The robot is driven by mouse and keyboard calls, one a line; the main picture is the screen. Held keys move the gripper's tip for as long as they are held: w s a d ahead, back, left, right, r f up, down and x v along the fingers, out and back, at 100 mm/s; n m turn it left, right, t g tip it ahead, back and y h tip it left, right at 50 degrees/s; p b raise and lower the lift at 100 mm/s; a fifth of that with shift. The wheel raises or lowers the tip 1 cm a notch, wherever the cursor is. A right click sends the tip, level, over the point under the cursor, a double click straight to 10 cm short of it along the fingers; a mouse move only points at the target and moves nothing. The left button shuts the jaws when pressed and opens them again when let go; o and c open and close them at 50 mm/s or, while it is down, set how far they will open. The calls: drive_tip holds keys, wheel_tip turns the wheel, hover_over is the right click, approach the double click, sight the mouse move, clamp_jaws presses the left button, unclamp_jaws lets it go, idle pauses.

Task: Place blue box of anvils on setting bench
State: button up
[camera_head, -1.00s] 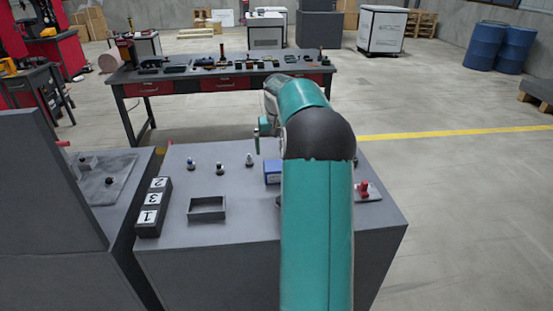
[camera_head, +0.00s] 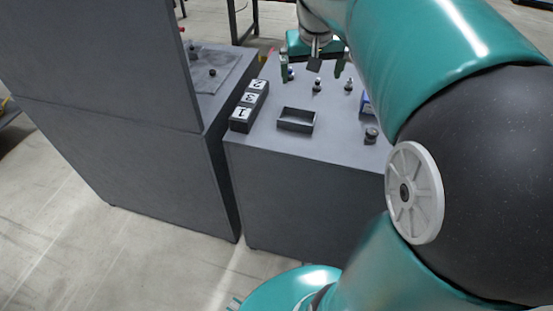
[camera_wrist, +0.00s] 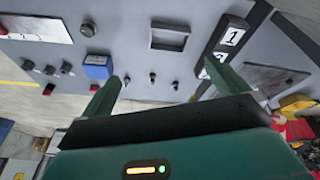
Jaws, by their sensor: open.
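The blue box (camera_head: 366,104) sits on the grey bench top (camera_head: 340,130), partly hidden behind my arm in the head view. The wrist view shows the blue box (camera_wrist: 97,67) whole, with a pale label, left of my fingers. My gripper (camera_head: 312,74) is open and empty above the bench's back part, near several small pegs. The gripper fingers (camera_wrist: 166,75) stand wide apart in the wrist view, with bench top and pegs between them. I cannot tell which surface is the setting bench.
A round dark knob (camera_head: 371,135) stands right of the tray. A tall grey cabinet (camera_head: 100,60) rises at left. The floor in front is clear.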

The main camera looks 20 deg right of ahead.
drive_tip(key=s+a+f+n+t+y, duration=0.1)
drive_tip(key=s+a+f+n, duration=0.1)
drive_tip(key=s+a, duration=0.6)
drive_tip(key=s+a+f+n+t, duration=0.1)
drive_tip(key=s+a+f, duration=0.2)
drive_tip(key=s+a, duration=0.5)
drive_tip(key=shift+s+n+t+y, duration=0.3)
drive_tip(key=shift+s+n+y, duration=0.1)
drive_tip(key=shift+a, duration=0.1)
drive_tip(key=shift+c, duration=0.5)
